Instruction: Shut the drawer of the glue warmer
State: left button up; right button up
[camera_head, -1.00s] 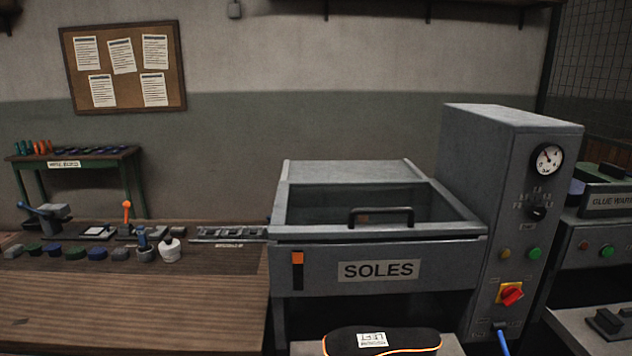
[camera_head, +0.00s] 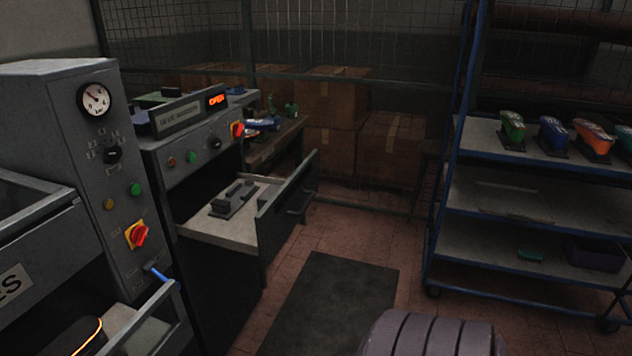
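The glue warmer (camera_head: 190,150) stands left of the middle, a dark grey cabinet with a labelled top panel, a lit orange display and a red and yellow switch. Its drawer (camera_head: 272,222) is pulled out toward the right, with a dark front panel and a bar handle (camera_head: 299,202). A grey block-shaped tool (camera_head: 233,199) lies on the drawer's light inner surface. Neither of my grippers shows. A ribbed grey part at the bottom edge may be mine.
The press with gauge (camera_head: 70,120) stands at the left, its own lower drawer (camera_head: 150,325) also out. A dark mat (camera_head: 330,300) lies on the open tiled floor. A blue shelf rack (camera_head: 530,190) with shoe lasts stands right; cardboard boxes (camera_head: 330,120) are behind.

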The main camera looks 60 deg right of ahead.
aim_at(256, 193)
jog(key=z, duration=1.8)
